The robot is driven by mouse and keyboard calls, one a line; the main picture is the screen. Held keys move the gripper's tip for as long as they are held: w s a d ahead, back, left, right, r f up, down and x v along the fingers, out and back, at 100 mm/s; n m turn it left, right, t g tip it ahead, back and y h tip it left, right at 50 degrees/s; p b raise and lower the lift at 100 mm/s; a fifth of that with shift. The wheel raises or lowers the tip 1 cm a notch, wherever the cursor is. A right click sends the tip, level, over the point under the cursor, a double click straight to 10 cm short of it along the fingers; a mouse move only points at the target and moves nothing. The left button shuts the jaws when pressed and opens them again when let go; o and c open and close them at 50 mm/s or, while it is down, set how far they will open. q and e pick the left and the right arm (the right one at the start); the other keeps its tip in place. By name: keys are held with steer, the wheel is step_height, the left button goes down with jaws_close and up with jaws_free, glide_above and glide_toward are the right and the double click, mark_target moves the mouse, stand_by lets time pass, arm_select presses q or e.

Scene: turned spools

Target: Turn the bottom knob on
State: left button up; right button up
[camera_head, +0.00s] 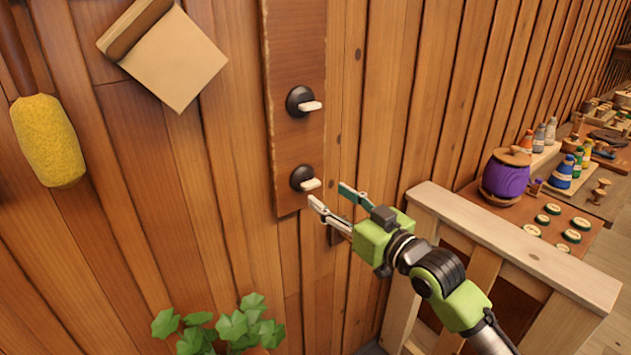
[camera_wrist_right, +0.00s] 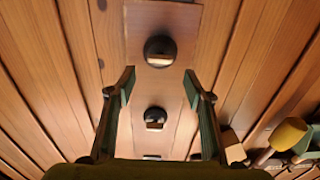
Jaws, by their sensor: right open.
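The bottom knob (camera_head: 303,179) is a dark round base with a pale bar handle, low on a wooden board (camera_head: 297,60) on the wall. Its bar points right, roughly level, in the head view. My right gripper (camera_head: 328,195) is open and empty, its fingertips just right of and slightly below this knob. My left gripper is not in view.
A pale wooden rail (camera_head: 500,240) stands right of my right arm. Behind it a table holds a purple pot (camera_head: 506,175), bottles and green-topped discs. A leafy plant (camera_head: 225,328) is below the board. A yellow sponge-like object (camera_head: 48,140) hangs at left.

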mark_target(314, 185)
steer(key=p+x, duration=0.1)
steer(key=x, duration=0.5)
steer(key=shift+w+a, duration=0.1)
steer(key=shift+a, duration=0.05)
steer(key=c, duration=1.1)
